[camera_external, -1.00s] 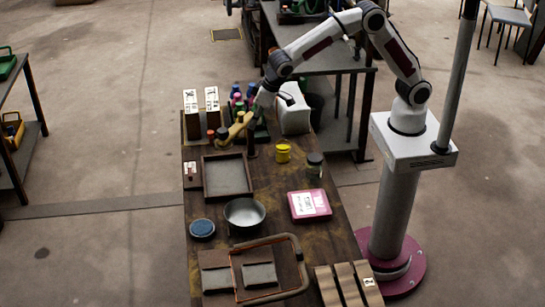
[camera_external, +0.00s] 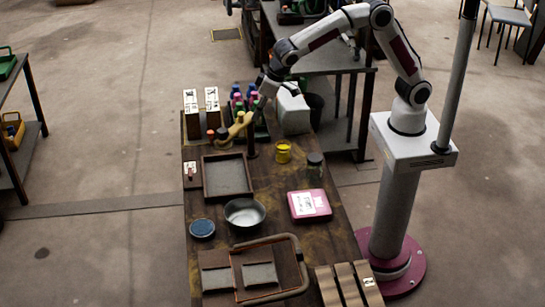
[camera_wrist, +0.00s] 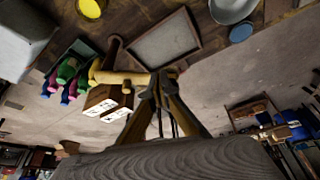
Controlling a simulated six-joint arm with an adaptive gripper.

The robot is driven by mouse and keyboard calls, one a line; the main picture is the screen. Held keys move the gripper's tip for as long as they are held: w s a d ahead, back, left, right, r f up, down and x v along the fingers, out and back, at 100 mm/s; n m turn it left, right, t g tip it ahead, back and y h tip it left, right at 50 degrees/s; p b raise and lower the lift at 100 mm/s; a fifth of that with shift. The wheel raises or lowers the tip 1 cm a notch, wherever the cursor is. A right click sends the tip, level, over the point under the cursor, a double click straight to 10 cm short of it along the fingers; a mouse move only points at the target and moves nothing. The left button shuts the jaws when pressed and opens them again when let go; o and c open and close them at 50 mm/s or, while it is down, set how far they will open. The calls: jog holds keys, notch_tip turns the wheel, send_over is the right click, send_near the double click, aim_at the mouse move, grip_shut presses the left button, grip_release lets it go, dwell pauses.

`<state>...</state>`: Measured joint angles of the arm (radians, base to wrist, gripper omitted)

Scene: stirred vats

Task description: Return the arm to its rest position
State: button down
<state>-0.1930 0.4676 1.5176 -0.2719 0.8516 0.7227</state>
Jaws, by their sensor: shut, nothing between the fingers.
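My arm reaches from its white pedestal over the far end of the dark workbench (camera_external: 215,260). My gripper (camera_external: 262,100) is above the bench's far part, close to the bottles and the white box in the outside view. In the wrist view my gripper (camera_wrist: 165,76) has its fingertips together with nothing held. The fingertips appear just beside the end of a yellow bar-like piece (camera_wrist: 120,78) on a dark post; I cannot tell the gap in depth. That piece also shows in the outside view (camera_external: 238,128).
Near my gripper are coloured bottles (camera_external: 238,97), a white box (camera_external: 293,112) and two labelled blocks (camera_external: 212,108). A yellow can (camera_external: 283,152), dark tray (camera_external: 205,178), metal bowl (camera_external: 245,224) and pink box (camera_external: 309,204) stand nearer. Air above the bench is clear.

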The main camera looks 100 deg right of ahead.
jog(key=s+d+r+n, duration=0.1)
jog(key=s+d+r, duration=0.1)
jog(key=s, duration=1.1)
jog(key=s+d+r+n+t+y, duration=0.1)
jog(key=s+d+r+n, duration=0.1)
jog(key=s, duration=1.1)
jog(key=s+d+r+n, duration=0.1)
jog(key=s+d+r, duration=0.1)
jog(key=s, duration=1.1)
jog(key=shift+s+d+r+t+y, duration=0.2)
jog(key=shift+d+r+t+y, duration=0.1)
jog(key=shift+r, duration=0.2)
dwell(1.6)
